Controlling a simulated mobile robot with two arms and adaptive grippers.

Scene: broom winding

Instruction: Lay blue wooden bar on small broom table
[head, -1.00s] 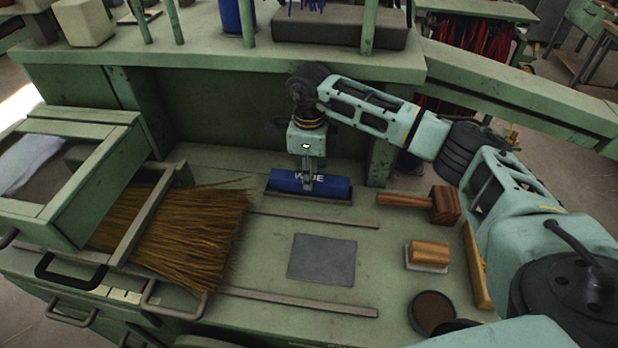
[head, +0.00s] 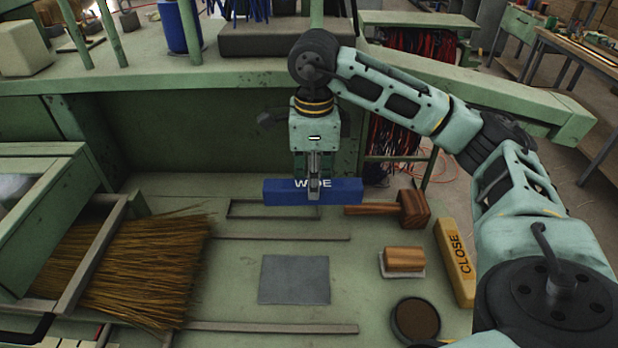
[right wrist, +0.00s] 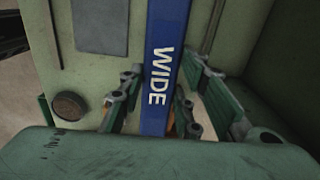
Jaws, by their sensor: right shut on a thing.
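The blue wooden bar (head: 340,192), lettered WIDE, is held across its middle by my right gripper (head: 314,188). In the right wrist view the bar (right wrist: 162,60) runs between the fingers of my right gripper (right wrist: 155,105). The small broom table (head: 385,230) is a green bench top with a grey square plate (head: 294,280) at its middle. My left gripper is not in view.
A straw broom (head: 140,265) lies at the left. A mallet (head: 412,208), a wooden brush (head: 404,259), a yellow CLOSE bar (head: 457,262) and a round dark dish (head: 416,320) are at the right. A green wall and shelf (head: 230,72) stand behind.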

